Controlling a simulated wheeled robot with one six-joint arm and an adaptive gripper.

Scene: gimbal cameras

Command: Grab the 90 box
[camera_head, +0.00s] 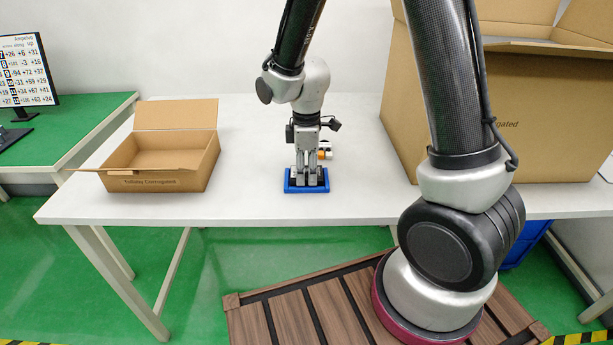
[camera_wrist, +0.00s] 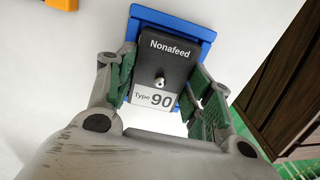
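The 90 box (camera_wrist: 170,60) is a black box marked "Nonafeed" and "Type 90", seen from above in the wrist view. It sits within a blue tray (camera_wrist: 140,13), which also shows on the white table in the head view (camera_head: 307,189). My gripper (camera_wrist: 164,78) points down with its fingers apart, one on each side of the box. The green finger pads are close to the box's sides; contact is not clear. In the head view my gripper (camera_head: 307,180) is low over the tray and mostly hides the box.
An open cardboard box (camera_head: 160,181) stands at the left of the table (camera_head: 255,205). A large carton (camera_head: 530,110) stands at the right. A small orange and white item (camera_head: 325,151) lies just behind my gripper. The table between the left box and the tray is clear.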

